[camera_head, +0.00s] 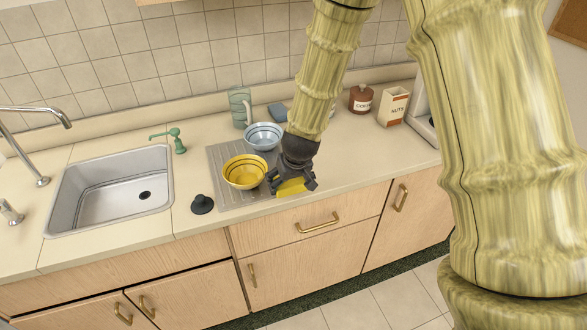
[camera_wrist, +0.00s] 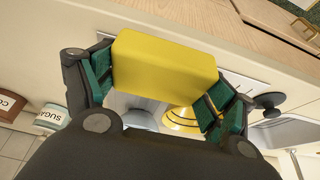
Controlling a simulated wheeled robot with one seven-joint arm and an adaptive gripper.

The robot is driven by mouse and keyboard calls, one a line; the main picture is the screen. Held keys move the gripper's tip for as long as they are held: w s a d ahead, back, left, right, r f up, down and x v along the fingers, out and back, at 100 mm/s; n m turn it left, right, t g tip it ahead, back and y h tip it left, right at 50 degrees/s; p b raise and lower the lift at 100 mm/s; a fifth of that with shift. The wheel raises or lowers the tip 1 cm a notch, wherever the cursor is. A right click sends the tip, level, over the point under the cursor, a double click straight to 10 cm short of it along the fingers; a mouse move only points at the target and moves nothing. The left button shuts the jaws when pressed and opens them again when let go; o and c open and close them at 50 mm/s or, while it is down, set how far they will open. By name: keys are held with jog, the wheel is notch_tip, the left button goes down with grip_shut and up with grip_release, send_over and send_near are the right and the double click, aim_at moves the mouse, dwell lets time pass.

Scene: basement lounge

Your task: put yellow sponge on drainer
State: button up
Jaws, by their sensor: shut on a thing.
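A yellow sponge (camera_wrist: 165,65) is held between the two fingers of my gripper (camera_wrist: 158,88), which is shut on it. In the head view my gripper (camera_head: 292,185) is low over the front right part of the grey metal drainer (camera_head: 230,195), with the sponge (camera_head: 292,187) under it near the counter's front edge. I cannot tell whether the sponge touches the drainer. A yellow bowl (camera_head: 245,172) stands on the drainer just left of my gripper, and a light blue bowl (camera_head: 263,136) stands behind it.
A sink (camera_head: 110,190) with a faucet lies to the left. A black plug (camera_head: 202,204) sits left of the drainer. A glass mug (camera_head: 239,107), a brown jar (camera_head: 361,99) and a nuts box (camera_head: 393,106) stand along the back. Counter right of my gripper is clear.

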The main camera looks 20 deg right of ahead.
jog(key=w+d, duration=0.1)
jog(key=w, duration=0.1)
jog(key=w+d+p, duration=0.1)
jog(key=w, duration=0.1)
jog(key=w+d+p, duration=0.1)
jog(key=w+d, duration=0.1)
jog(key=shift+w+f, duration=0.2)
jog(key=shift+f, duration=0.05)
jog(key=shift+f+p, duration=1.05)
jog(key=shift+f, duration=0.8)
jog(key=shift+f, duration=0.25)
jog(key=o, duration=0.8)
jog(key=shift+r, duration=0.1)
jog(key=shift+r, duration=0.25)
jog(key=shift+b+v, duration=1.55)
jog(key=shift+v, duration=4.35)
